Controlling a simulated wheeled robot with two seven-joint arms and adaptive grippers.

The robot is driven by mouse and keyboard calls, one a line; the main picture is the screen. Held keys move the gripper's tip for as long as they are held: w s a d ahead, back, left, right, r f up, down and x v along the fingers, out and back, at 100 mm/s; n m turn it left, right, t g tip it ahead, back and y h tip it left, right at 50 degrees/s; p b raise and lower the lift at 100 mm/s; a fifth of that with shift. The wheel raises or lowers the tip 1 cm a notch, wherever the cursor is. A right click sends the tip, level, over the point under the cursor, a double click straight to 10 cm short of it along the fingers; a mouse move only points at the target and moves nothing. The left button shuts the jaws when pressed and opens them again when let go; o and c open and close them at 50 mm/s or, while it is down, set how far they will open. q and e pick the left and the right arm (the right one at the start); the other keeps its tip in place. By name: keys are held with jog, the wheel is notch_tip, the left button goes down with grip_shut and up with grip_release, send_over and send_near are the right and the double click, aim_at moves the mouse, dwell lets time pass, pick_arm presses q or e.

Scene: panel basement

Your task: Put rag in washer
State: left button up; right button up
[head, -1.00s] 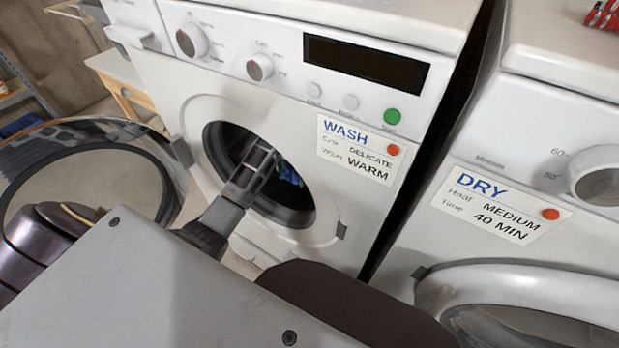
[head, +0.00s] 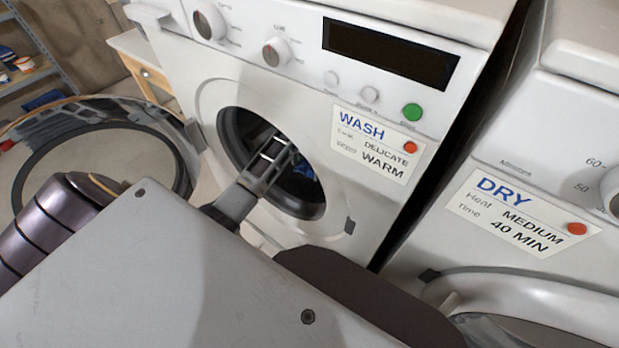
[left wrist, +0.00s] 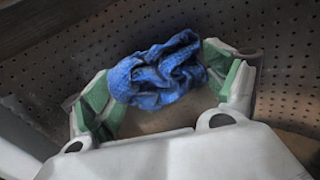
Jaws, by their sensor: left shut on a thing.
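The washer (head: 225,150) stands in the middle of the head view with its round door (head: 160,150) swung open to the left. My left gripper (head: 284,158) reaches through the round opening into the dark drum. The blue rag (head: 303,180) shows in part behind the fingers. In the left wrist view, the crumpled rag (left wrist: 158,72) sits between the green-padded fingers of my left gripper (left wrist: 165,88), which is shut on it. The perforated drum wall (left wrist: 278,60) lies around them. My right gripper is not in view.
A dryer (head: 510,140) stands close on the right, with a narrow dark gap between the machines. A small wooden table (head: 150,78) and a metal shelf (head: 50,40) are at the back left.

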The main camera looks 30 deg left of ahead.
aim_at(308, 184)
pick_arm(q)
jog(key=shift+f, duration=1.55)
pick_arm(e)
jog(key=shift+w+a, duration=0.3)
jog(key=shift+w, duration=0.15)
pick_arm(q)
jog(key=shift+f, duration=0.1)
jog(key=shift+f, duration=0.25)
notch_tip(308, 184, down, 3)
jog(key=shift+r+b, duration=0.2)
jog(key=shift+b, duration=0.15)
jog(key=shift+f, duration=0.25)
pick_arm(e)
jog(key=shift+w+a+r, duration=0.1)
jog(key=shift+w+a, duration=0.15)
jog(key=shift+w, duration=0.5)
